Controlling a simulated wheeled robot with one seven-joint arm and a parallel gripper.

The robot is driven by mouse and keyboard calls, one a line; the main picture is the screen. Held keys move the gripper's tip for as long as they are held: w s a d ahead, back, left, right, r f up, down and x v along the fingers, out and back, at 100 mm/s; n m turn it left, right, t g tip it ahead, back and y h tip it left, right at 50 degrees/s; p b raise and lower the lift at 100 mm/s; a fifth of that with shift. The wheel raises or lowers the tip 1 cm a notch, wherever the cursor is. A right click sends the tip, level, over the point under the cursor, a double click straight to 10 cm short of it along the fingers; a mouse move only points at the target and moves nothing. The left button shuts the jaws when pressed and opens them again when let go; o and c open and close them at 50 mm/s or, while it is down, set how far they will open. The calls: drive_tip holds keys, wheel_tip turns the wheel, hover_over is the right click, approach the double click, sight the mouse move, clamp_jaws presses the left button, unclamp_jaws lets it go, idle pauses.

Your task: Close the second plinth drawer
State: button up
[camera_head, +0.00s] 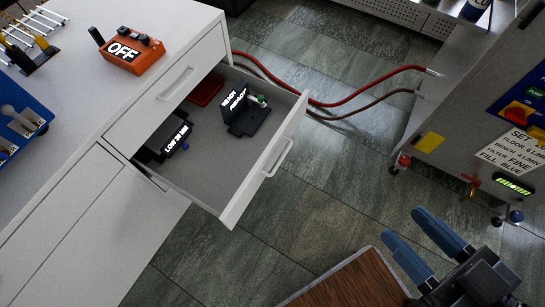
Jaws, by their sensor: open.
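The open plinth drawer (232,207) juts out from the white cabinet, below a shut drawer (168,92) with its own handle. Its white front panel carries a pale bar handle (277,158). Inside lie a black device reading "LOW IN INK" (168,137), a black stand with a lit "READY" sign (243,118) and a red flat item (206,91). My gripper (402,226) is at the lower right with its two blue fingers apart and nothing between them. It is to the right of the drawer front, clear of it and not touching the handle.
Red hoses (350,103) run behind the drawer to a grey machine (470,130) on the right. A brown wooden top (350,285) is at the bottom, near my gripper. An orange "OFF" box (128,50) sits on the worktop. Tiled floor (310,220) lies open before the drawer.

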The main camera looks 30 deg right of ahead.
drive_tip(key=w+d+f+m+g, duration=0.1)
drive_tip(key=f, duration=0.3)
drive_tip(key=w+d+f+m+b, duration=0.1)
drive_tip(key=w+f+m, duration=0.1)
drive_tip(key=f, duration=0.3)
drive_tip(key=w+d+f+m+g+h, duration=0.1)
drive_tip(key=w+f, duration=0.1)
drive_tip(key=f, duration=0.3)
drive_tip(key=shift+w+f+g, duration=0.1)
drive_tip(key=shift+f+g, duration=0.1)
drive_tip(key=shift+g, duration=0.1)
drive_tip(key=c, duration=0.7)
drive_tip(key=w+f+m, duration=0.1)
drive_tip(key=w+f, duration=0.1)
drive_tip(key=f, duration=0.1)
drive_tip(key=w+d+f+m+g+b, duration=0.1)
drive_tip(key=f, duration=0.2)
drive_tip(key=w+f+m+g, duration=0.1)
drive_tip(key=w+f, duration=0.1)
drive_tip(key=f, duration=0.1)
drive_tip(key=shift+w+d+f+m+y, duration=0.25)
drive_tip(key=shift+w+d+m+y, duration=0.05)
drive_tip(key=shift+w+d, duration=0.05)
clamp_jaws()
drive_tip(key=m+g+y+b, duration=0.2)
drive_tip(key=m+y+b, duration=0.1)
drive_tip(key=m+y, duration=0.15)
approach(274, 148)
drive_tip(key=shift+y, duration=0.25)
drive_tip(key=shift+x, duration=2.9)
